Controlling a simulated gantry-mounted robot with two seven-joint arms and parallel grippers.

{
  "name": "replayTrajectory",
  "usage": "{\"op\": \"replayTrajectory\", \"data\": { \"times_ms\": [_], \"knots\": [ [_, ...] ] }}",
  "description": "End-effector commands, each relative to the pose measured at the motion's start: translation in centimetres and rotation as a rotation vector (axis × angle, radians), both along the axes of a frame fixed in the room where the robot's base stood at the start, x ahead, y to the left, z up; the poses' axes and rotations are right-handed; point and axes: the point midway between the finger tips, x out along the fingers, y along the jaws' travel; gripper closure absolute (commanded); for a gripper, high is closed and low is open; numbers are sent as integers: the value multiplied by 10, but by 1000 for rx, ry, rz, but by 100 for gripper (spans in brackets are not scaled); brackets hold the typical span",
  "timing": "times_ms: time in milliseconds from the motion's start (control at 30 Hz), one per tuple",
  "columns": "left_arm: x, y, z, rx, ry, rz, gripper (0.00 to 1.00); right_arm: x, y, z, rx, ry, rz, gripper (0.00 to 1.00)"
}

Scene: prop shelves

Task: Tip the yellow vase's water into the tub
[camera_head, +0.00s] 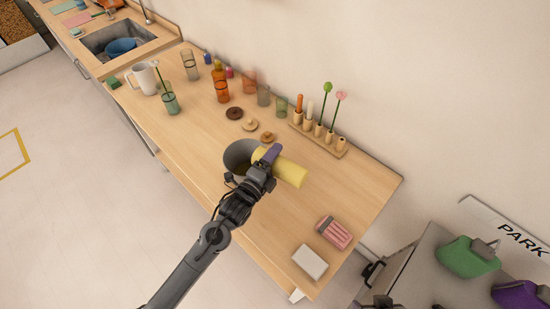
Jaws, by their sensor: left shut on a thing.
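The yellow vase (289,172) is tipped well over, close to lying on its side. My left gripper (266,160) is shut on it near its left end, and the fingers hide part of it. That end is over the right rim of the dark grey round tub (230,153), which stands on the wooden counter. Which end is the vase's mouth, and whether water runs out, I cannot tell. My gripper and wrist also cover the tub's front right part. My right gripper does not show clearly anywhere.
Behind the tub are small round lids (250,124), glass jars (263,96) and a wooden rack (318,136) with upright sticks. A pink pack (333,232) and a white block (310,262) lie at front right. A white jug (145,78) stands far left. Counter left of the tub is clear.

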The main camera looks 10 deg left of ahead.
Motion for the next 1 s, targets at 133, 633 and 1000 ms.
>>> {"op": "replayTrajectory", "data": {
  "times_ms": [133, 633, 1000],
  "knots": [
    [0, 0, 1, -1, -2, 0, 78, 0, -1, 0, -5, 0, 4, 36],
    [0, 0, 2, -4, 0, 0, 78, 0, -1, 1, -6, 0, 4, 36],
    [1, 2, 5, -57, 22, 0, 78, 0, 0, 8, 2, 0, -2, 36]
  ]
}}
